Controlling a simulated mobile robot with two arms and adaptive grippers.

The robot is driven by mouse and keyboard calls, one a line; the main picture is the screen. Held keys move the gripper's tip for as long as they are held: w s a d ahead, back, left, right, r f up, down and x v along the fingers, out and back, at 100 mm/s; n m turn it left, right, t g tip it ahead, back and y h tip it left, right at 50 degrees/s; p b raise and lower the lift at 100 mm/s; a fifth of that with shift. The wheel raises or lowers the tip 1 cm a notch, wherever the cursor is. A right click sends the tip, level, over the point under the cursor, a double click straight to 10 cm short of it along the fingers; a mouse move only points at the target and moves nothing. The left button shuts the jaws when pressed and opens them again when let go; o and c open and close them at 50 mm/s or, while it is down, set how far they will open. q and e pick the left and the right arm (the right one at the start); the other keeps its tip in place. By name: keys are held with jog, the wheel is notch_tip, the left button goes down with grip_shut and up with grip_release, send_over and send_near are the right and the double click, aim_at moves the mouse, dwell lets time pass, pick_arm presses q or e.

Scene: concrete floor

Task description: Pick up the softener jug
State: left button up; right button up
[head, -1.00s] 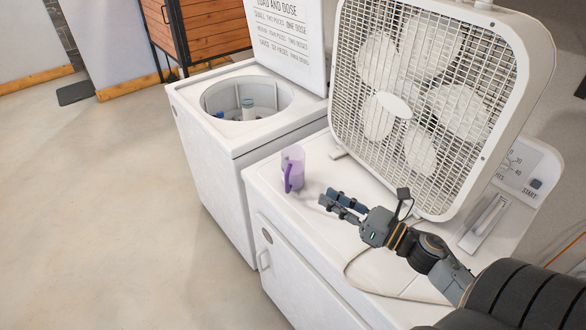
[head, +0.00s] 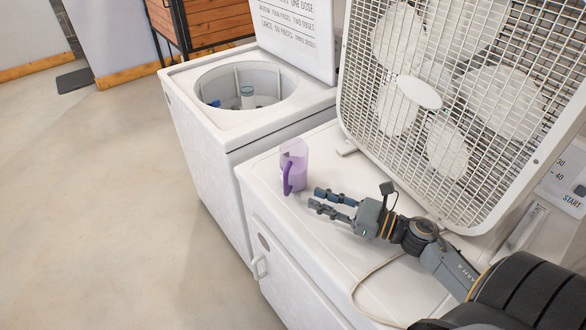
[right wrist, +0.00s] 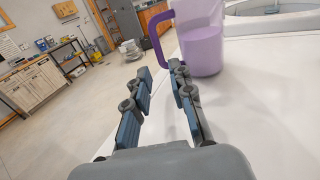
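The softener jug (head: 294,166) is a see-through purple jug with a purple handle, partly filled with purple liquid. It stands upright on the white dryer top (head: 270,168), near its left edge. My right gripper (head: 316,199) is open and empty, a short way to the right of the jug and apart from it. In the right wrist view the jug (right wrist: 203,50) stands beyond the fingers, right of centre, with its handle to the left. The open fingers (right wrist: 160,82) point towards the handle side. My left gripper is not in view.
A large white box fan (head: 445,110) stands on the dryer behind my right arm. A white washer (head: 215,125) with its lid up is beside the dryer at the left. A cord (head: 362,275) lies on the dryer's front. Open concrete floor (head: 90,200) is at the left.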

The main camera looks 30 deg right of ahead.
aim_at(287, 192)
jog(key=p+x, duration=0.1)
jog(key=x, duration=0.3)
jog(key=shift+w+a, duration=0.1)
jog(key=shift+w, duration=0.1)
jog(key=shift+w+a+r+p, duration=0.15)
jog(key=shift+w+r+p, duration=0.05)
jog(key=shift+w+p, duration=0.15)
jog(key=p+x, duration=0.2)
jog(key=x, duration=0.1)
jog(key=shift+w+a+r, duration=0.15)
jog(key=shift+a+r, duration=0.05)
jog(key=shift+a, duration=0.05)
jog(key=shift+w+a+f, duration=0.25)
jog(key=shift+w, duration=0.15)
jog(key=shift+s, duration=0.1)
grip_shut()
jog(key=shift+r, duration=0.1)
